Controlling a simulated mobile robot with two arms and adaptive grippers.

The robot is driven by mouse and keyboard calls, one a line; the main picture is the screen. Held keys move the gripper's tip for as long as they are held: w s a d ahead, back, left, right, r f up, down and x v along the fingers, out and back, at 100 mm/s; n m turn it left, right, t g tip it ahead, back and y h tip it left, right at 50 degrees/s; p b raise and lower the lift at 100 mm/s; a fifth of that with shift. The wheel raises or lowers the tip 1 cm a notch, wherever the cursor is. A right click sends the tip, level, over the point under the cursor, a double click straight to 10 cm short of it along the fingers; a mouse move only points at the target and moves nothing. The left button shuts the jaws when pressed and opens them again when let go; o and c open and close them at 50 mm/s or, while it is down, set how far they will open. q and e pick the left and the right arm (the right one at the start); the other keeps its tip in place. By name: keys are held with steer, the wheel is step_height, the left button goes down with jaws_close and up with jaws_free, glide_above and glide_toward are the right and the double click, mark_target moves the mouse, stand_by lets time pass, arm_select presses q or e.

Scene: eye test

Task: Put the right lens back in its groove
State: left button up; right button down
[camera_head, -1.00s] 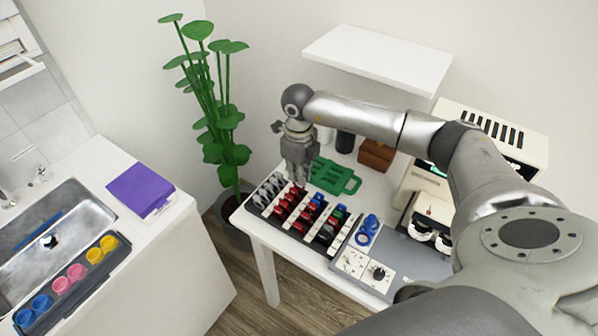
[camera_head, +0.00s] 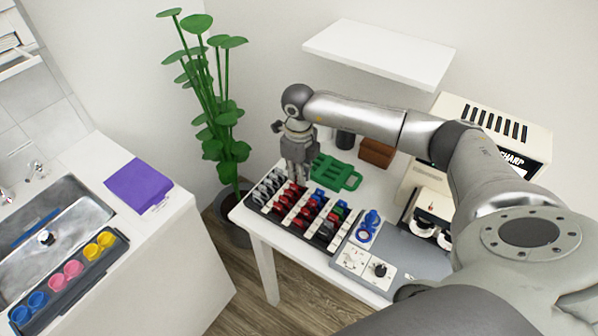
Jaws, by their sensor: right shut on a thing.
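A lens tray (camera_head: 314,248) with rows of grooves stands on the white table. It holds grey lenses (camera_head: 270,188) at the left, then several red lenses (camera_head: 287,196), with blue, green and dark ones further right. My right gripper (camera_head: 298,178) points down just above the back of the tray, over the red and grey rows. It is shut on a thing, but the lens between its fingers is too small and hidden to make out. I cannot tell whether that lens touches a groove. My left gripper is not in view.
A green case (camera_head: 336,173) lies behind the tray, close to my right gripper. Blue rings (camera_head: 368,225) and a grey device (camera_head: 400,258) are to the right. A white shelf (camera_head: 380,55) hangs above my arm. A plant (camera_head: 222,100) stands left.

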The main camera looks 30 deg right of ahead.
steer(key=shift+f+b, duration=0.5)
steer(key=shift+f, duration=0.2)
steer(key=c, duration=1.5)
jaws_free()
step_height(320, 180, up, 12)
steer(key=shift+f, duration=0.1)
